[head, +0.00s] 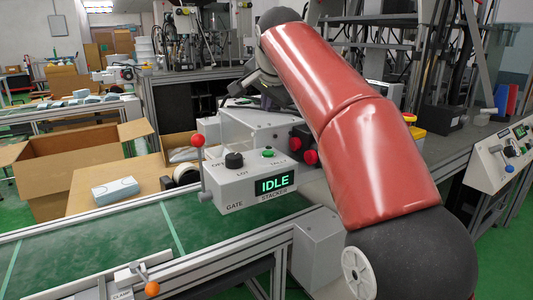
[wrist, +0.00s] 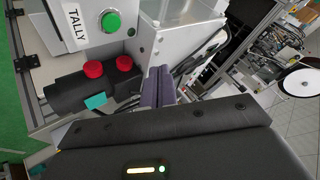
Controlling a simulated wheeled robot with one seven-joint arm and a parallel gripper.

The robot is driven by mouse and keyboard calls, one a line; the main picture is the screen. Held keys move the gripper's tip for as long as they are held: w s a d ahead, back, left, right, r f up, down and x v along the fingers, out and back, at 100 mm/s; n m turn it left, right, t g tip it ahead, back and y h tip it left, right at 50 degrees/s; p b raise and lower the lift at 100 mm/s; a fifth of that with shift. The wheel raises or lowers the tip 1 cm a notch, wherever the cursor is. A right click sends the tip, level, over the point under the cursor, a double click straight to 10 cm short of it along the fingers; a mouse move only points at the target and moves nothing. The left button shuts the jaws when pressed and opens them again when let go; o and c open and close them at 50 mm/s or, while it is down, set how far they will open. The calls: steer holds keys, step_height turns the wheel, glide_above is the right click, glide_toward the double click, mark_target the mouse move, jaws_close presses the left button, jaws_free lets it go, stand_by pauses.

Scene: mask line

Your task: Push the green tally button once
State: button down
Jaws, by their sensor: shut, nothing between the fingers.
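The green tally button (head: 267,152) sits on the top of the grey stacker control box (head: 232,190), right of a black knob (head: 234,160). In the wrist view the green button (wrist: 111,20) shows at the upper left, beside its TALLY label (wrist: 75,25). My gripper (wrist: 158,76) is shut and empty, its fingers side by side at the middle of the wrist view. It is apart from the button, which lies up and to the left of the fingertips there. In the head view my gripper cannot be made out clearly.
A red-ball lever (head: 197,141) stands at the box's left. The green conveyor (head: 130,240) runs in front.

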mark_target(268, 154)
steer(key=shift+f+b, duration=2.4)
steer(key=shift+f, duration=2)
steer(key=shift+f, duration=0.4)
steer(key=shift+f+b, duration=0.45)
steer(key=shift+b, duration=0.1)
steer(key=shift+r+p, duration=0.85)
steer(key=shift+r, duration=0.1)
